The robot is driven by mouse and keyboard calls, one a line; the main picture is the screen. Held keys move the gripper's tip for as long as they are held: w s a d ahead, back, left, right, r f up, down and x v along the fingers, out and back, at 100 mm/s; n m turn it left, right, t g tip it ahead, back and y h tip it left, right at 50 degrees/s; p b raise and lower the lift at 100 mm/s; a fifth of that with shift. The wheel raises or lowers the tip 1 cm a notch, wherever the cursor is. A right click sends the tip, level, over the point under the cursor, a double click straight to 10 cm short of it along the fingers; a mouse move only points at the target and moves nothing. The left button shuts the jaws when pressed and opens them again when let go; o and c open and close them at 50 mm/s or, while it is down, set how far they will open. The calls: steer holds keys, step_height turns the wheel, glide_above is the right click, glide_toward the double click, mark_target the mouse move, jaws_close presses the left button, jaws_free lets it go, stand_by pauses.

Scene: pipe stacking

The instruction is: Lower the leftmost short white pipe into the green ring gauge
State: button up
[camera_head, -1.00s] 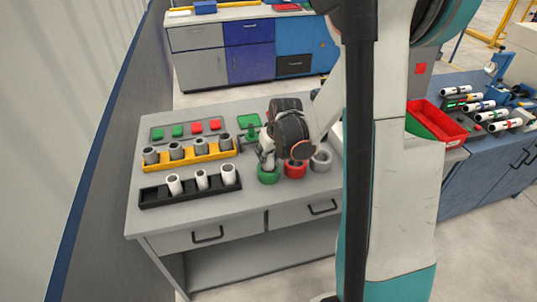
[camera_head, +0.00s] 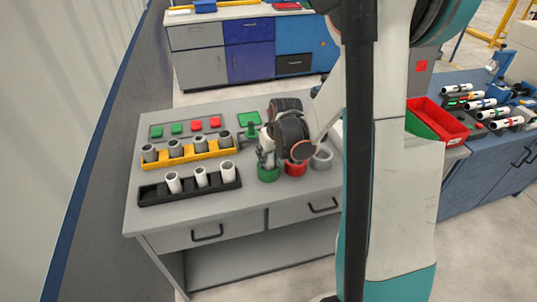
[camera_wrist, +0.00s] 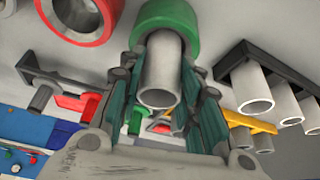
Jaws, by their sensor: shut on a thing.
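My gripper (camera_head: 267,163) is directly over the green ring gauge (camera_head: 268,175) on the grey table. In the wrist view, my gripper (camera_wrist: 163,95) is shut on a short white pipe (camera_wrist: 160,72), with one finger on each side. The pipe's open near end faces the camera. Its far end meets the green ring gauge (camera_wrist: 168,18) and looks to be in its opening, but I cannot tell how deep. In the head view the gripper mostly hides the held pipe.
A red ring (camera_head: 295,169) and a grey ring (camera_head: 321,159) stand close right of the green one. A black rack (camera_head: 192,191) holds three white pipes, its left end empty. A yellow rack (camera_head: 190,157) with several grey pipes is behind it.

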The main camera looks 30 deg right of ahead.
steer(key=o, duration=1)
steer(key=shift+o, duration=0.2)
steer(key=v, duration=1.2)
